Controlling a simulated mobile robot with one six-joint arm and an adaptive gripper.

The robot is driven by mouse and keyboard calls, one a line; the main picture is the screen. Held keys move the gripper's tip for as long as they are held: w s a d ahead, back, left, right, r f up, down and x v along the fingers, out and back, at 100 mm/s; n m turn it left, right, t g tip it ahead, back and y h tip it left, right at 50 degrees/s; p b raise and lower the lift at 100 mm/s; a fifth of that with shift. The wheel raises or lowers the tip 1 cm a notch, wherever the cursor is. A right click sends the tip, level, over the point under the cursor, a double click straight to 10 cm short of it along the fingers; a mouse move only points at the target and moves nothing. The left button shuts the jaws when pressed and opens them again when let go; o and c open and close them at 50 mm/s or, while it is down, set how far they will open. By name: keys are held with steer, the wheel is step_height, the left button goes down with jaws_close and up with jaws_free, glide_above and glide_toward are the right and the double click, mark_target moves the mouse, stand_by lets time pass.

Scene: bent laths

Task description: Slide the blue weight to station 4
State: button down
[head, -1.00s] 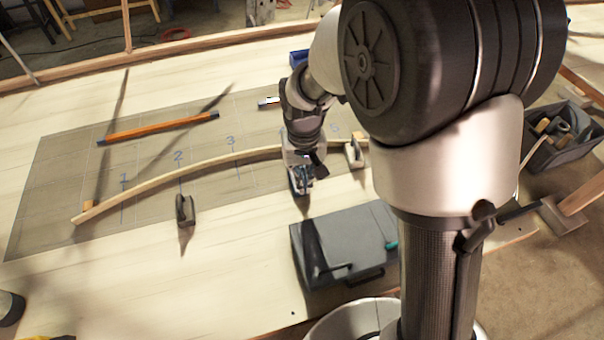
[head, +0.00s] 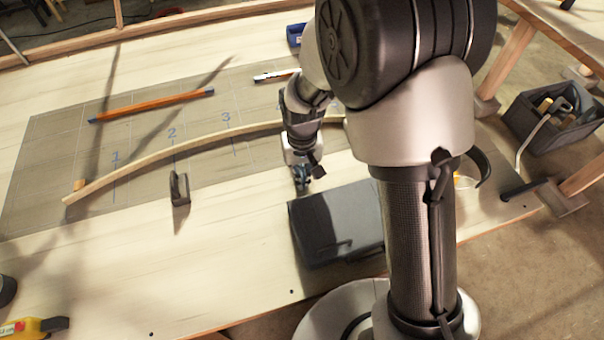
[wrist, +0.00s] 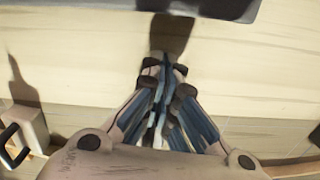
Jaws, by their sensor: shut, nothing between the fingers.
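My gripper (head: 303,186) is shut and points down, just on the near side of the bent wooden lath (head: 205,148). The wrist view shows its fingers (wrist: 165,72) together, with blue surfaces along and between them. I cannot tell whether any of that blue is the blue weight; I cannot pick the weight out for certain. A dark weight (head: 180,189) stands beside the lath near station 2. The marks 1, 2 and 3 show on the grey mat (head: 45,190). A pale weight with a dark hook (wrist: 28,125) shows at the wrist view's left.
A dark case (head: 335,225) lies just nearer than my gripper; its edge tops the wrist view (wrist: 205,8). An orange-brown bar (head: 150,105) lies beyond the lath. A tool crate (head: 550,130) is at the right. The front left of the table is mostly clear.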

steer(key=w, duration=0.3)
steer(key=w+p, duration=0.1)
steer(key=w, duration=0.2)
steer(key=w+a+p, duration=0.1)
steer(key=w, duration=0.2)
steer(key=shift+a, duration=0.1)
step_height(320, 180, up, 10)
steer(key=p, duration=0.7)
steer(key=shift+s+f, duration=0.1)
steer(key=shift+s, duration=0.05)
